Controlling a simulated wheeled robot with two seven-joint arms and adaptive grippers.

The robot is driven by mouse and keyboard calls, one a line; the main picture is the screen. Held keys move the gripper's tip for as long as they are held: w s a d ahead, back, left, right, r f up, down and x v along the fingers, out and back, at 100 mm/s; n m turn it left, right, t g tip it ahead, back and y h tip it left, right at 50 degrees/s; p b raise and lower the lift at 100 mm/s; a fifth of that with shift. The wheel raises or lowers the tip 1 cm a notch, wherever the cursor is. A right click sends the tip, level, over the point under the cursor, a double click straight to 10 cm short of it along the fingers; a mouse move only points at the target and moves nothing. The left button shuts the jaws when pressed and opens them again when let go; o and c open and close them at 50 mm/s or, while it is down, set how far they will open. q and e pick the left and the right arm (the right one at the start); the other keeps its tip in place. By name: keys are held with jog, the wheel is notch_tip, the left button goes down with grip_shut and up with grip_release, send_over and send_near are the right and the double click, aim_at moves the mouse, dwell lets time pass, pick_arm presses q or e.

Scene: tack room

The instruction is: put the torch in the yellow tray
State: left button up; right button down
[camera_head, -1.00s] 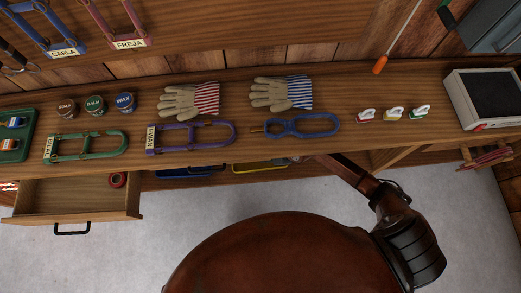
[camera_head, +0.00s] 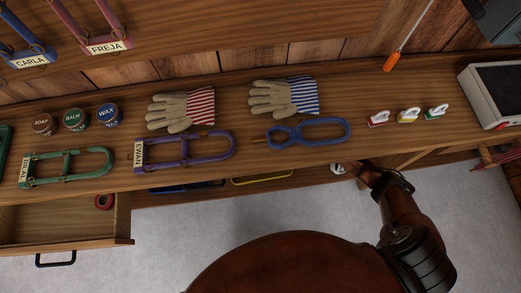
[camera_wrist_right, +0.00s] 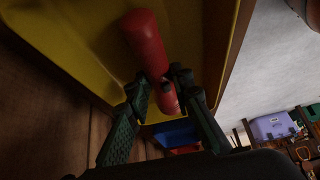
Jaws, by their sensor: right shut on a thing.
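The yellow tray (camera_head: 262,179) shows only as a thin edge below the bench front in the head view. In the right wrist view its yellow wall (camera_wrist_right: 70,45) fills the upper left. The red torch (camera_wrist_right: 145,40) is in front of the yellow surface there, with its narrower end between the fingers of my right gripper (camera_wrist_right: 163,90), which is shut on it. I cannot tell whether the torch touches the tray. In the head view my right arm reaches under the bench edge and hides most of the gripper. My left gripper is out of view.
A blue tray (camera_head: 188,187) is left of the yellow one, under the bench. An open drawer (camera_head: 65,222) juts out at the left, with a red roll (camera_head: 104,201) inside. Gloves (camera_head: 283,96), bridle-like frames and tins crowd the bench top. The floor in front is clear.

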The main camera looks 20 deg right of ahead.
jog(key=shift+f, duration=0.1)
dwell(0.3)
jog(key=c, duration=1.7)
grip_release()
jog(key=shift+f, duration=0.15)
